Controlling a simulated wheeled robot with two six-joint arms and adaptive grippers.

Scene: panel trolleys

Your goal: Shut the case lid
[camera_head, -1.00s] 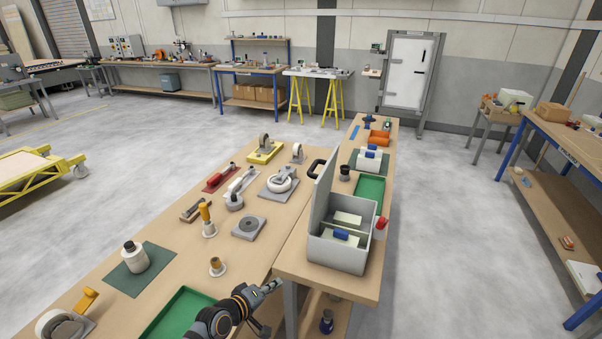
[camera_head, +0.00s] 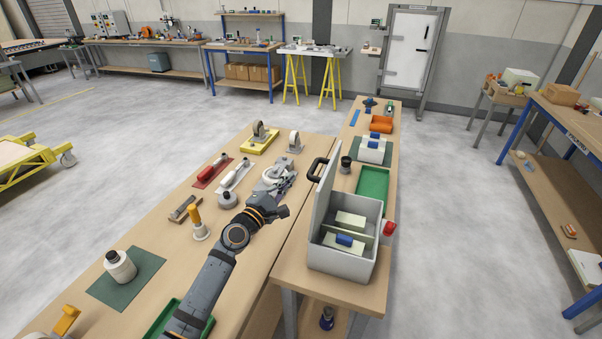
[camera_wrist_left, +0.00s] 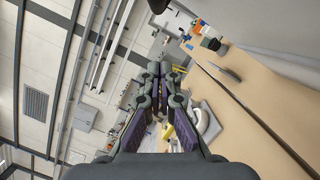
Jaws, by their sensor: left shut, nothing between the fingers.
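The grey case (camera_head: 340,262) stands at the near end of the right-hand table. Its lid (camera_head: 325,195) is open and upright along the case's left side, with a black handle (camera_head: 317,169) at its far top corner. Inside are pale blocks and a blue piece (camera_head: 344,240). My left gripper (camera_head: 286,182) is left of the lid, apart from it, over the left table; its fingers are small and hard to pick out there. In the left wrist view the left gripper (camera_wrist_left: 165,72) has its fingers together and empty. My right gripper is not in view.
A caster plate (camera_head: 276,176) lies beneath or beside my left gripper. A dark jar (camera_head: 346,164) and green tray (camera_head: 372,188) stand beyond the case. A red-capped item (camera_head: 389,229) is at its right. A bottle with an orange handle (camera_head: 197,222) stands on the left table.

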